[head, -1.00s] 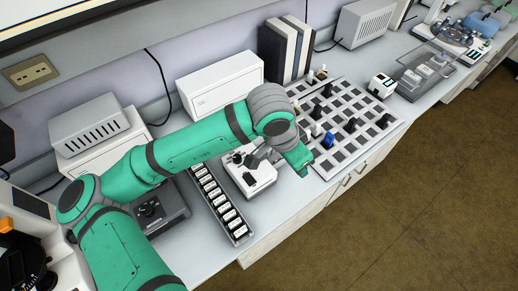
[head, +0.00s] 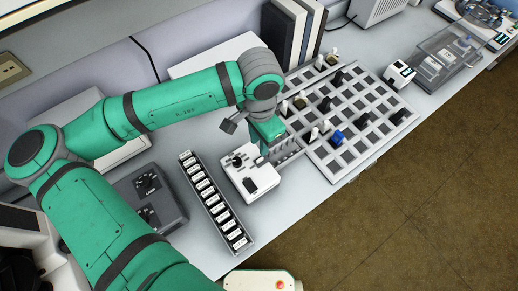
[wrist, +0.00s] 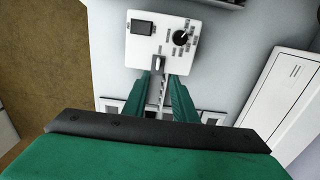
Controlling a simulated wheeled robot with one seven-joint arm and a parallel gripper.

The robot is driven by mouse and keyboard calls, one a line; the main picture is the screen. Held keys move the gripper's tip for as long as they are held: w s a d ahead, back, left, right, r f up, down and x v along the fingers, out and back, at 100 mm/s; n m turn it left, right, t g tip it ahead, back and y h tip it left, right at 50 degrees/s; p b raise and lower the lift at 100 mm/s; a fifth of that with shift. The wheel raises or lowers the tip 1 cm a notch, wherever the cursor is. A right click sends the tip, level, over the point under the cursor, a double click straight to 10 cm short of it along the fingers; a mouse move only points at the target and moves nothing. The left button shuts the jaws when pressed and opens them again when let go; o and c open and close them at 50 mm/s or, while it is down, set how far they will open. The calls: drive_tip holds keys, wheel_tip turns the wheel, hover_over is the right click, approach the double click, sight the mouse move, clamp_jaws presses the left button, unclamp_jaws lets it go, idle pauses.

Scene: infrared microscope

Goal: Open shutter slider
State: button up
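The white control box (head: 250,180) stands on the bench below my gripper. In the wrist view the box (wrist: 160,42) shows a dark screen, a round black knob and a small pale upright tab (wrist: 157,62) at its near edge, likely the shutter slider. A grey slotted strip (wrist: 162,88) runs from that tab toward me. My gripper (wrist: 159,80) has its two green fingers apart, one on each side of the strip, with the tips just short of the tab. I cannot tell whether they touch anything. In the head view my gripper (head: 268,148) is at the box's right side.
A grey grid board (head: 360,120) with black, white and blue pieces lies right of the box. A narrow rack of labelled blocks (head: 214,200) lies left of it. A dark two-knob controller (head: 150,195) stands further left. The bench front edge is close to the box.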

sight(260, 159)
drive_tip(key=f, duration=0.8)
drive_tip(key=shift+s+f, duration=0.25)
clamp_jaws()
drive_tip(key=shift+d, duration=0.1)
idle(1.0)
